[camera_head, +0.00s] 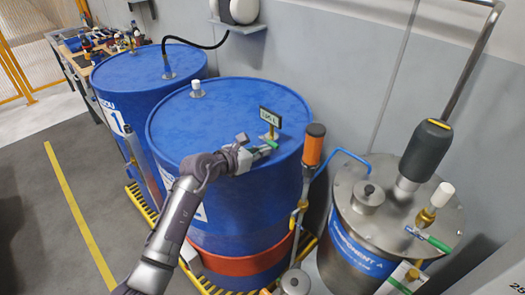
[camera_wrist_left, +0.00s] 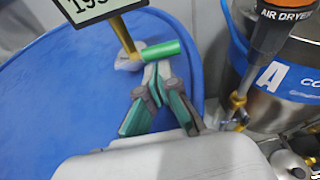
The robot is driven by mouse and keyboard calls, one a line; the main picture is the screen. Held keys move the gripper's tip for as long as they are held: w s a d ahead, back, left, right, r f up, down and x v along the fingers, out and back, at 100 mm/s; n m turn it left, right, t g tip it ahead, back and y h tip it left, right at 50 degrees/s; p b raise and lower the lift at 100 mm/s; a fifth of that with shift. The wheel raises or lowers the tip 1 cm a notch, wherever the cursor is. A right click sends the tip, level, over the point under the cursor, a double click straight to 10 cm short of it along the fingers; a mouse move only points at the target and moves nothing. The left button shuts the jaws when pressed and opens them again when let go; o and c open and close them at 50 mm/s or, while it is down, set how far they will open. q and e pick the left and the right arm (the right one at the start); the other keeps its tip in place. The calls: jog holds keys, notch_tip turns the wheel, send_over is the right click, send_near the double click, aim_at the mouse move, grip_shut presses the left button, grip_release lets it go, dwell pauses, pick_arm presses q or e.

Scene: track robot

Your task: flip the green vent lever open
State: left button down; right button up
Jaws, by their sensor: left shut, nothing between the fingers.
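A short green lever (camera_head: 272,143) sits at the foot of a brass fitting with a small display on top of the nearer blue drum. In the left wrist view the green lever (camera_wrist_left: 164,50) points right from a pale metal body (camera_wrist_left: 128,62). My left gripper (camera_head: 264,151) is low over the drum lid beside the lever. Its green-and-grey fingers (camera_wrist_left: 157,72) are shut and empty, with their tips just below the lever; I cannot tell whether they touch it. My right gripper is not in view.
The display (camera_head: 270,117) stands above the lever. An orange-topped air dryer (camera_head: 314,145) rises beside the drum (camera_head: 225,115). A steel tank (camera_head: 400,190) at right carries another green lever (camera_head: 436,243). A second blue drum (camera_head: 145,80) stands behind left.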

pick_arm(q)
jog(key=shift+r+n+h+p, duration=0.3)
jog(key=shift+n+h+p, duration=0.1)
jog(key=shift+n, duration=0.2)
jog(key=shift+r+n+g+p, duration=0.3)
jog(key=shift+r+n+g, duration=0.1)
jog(key=shift+n, duration=0.2)
jog(key=n, duration=0.1)
jog(key=n+g+h, duration=0.1)
jog(key=shift+w+r+n+h, duration=0.1)
jog(key=shift+r+n+h, duration=0.2)
jog(key=shift+r, duration=0.1)
jog(key=n, duration=0.1)
jog(key=n+h, duration=0.1)
jog(key=shift+w+a+r+n, duration=0.15)
jog(key=shift+a+r+n, duration=0.15)
jog(key=shift+r, duration=0.1)
jog(key=n, duration=0.1)
jog(key=n+h, duration=0.1)
jog(key=r+n+h+b, duration=0.1)
jog(key=n, duration=0.1)
jog(key=shift+w+a, duration=0.3)
jog(key=shift+w, duration=0.05)
jog(key=shift+a, duration=0.1)
